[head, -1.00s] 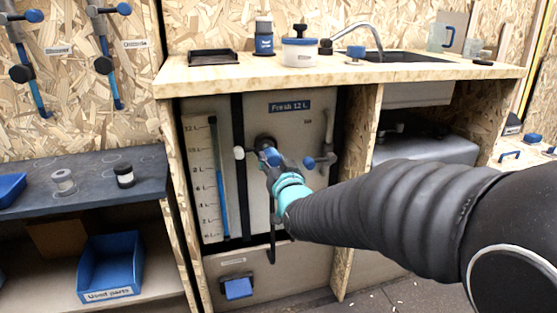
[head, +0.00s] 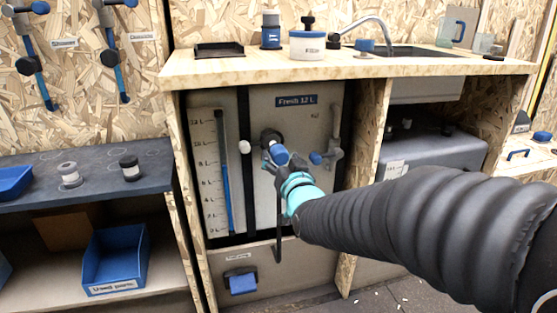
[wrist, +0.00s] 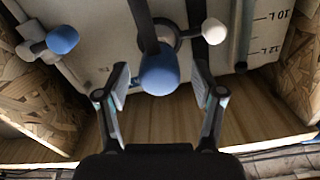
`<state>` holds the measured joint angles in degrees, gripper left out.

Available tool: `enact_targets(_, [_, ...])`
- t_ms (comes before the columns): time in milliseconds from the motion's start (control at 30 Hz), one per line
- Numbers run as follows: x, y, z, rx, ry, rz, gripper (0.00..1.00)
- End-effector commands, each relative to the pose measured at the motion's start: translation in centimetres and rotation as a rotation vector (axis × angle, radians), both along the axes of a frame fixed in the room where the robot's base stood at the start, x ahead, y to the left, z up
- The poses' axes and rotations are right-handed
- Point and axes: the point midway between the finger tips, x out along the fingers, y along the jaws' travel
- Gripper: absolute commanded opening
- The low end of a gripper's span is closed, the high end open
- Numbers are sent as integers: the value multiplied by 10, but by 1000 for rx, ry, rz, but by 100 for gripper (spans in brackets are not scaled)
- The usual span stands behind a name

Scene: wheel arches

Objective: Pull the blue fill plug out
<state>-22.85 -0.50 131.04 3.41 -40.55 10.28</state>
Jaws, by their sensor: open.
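The blue fill plug (head: 279,155) sits on the front of the grey fresh-water tank (head: 300,120), below the label reading 12 L. In the wrist view the plug's rounded blue knob (wrist: 160,68) is in the centre, in front of a dark round collar. My gripper (head: 284,168) is at the plug in the head view and partly covers it. In the wrist view my gripper (wrist: 162,87) is open, with one finger on each side of the knob and a visible gap on both sides. The fingers do not touch it.
A white knob (head: 244,147) stands left of the plug and a blue-tipped valve (head: 316,158) right of it. A level gauge (head: 224,170) is further left. Wooden uprights (head: 361,170) frame the tank, and the worktop (head: 330,69) overhangs it.

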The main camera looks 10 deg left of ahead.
Motion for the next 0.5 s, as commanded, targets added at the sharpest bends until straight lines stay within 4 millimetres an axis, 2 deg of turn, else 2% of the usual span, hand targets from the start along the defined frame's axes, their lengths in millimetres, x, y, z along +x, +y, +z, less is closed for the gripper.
enact_targets(167, [-19,-7,1,1,-2,1,68])
enact_targets(500, [-76,-29,1,2,-1,-1,68])
